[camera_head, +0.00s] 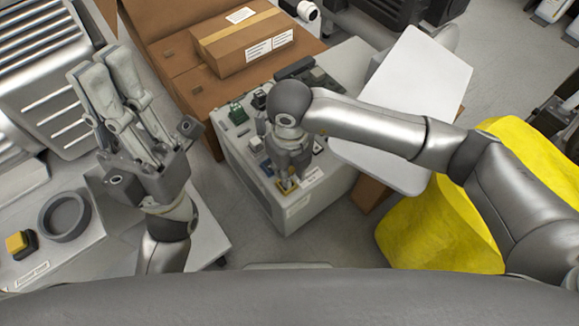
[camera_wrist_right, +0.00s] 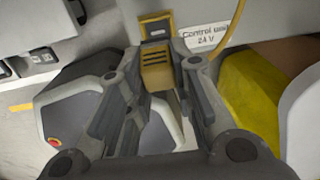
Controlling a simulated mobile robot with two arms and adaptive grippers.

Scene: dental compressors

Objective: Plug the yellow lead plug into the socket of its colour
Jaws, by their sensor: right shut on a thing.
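The yellow plug (camera_wrist_right: 157,72) is a ribbed block between the fingers of my right gripper (camera_wrist_right: 155,100), which is shut on it. The yellow-framed socket (camera_wrist_right: 156,29) is straight ahead of the plug, on the face of the grey control unit. I cannot tell whether the plug touches it. In the head view my right gripper (camera_head: 288,172) points down at the near end of the control unit (camera_head: 309,205), by a yellow patch, and mostly hides the plug. My left gripper (camera_head: 107,82) is raised at the left, away from the unit, with nothing visible in it; its opening is unclear.
A yellow lead (camera_wrist_right: 234,30) arcs beside the "Control unit 24 V" label (camera_wrist_right: 206,37). Green (camera_head: 238,114) and dark connectors sit on the unit's top. Cardboard boxes (camera_head: 245,45) stand behind it, and a white panel (camera_head: 418,90) is at its right. A grey ring (camera_head: 64,216) lies at the left.

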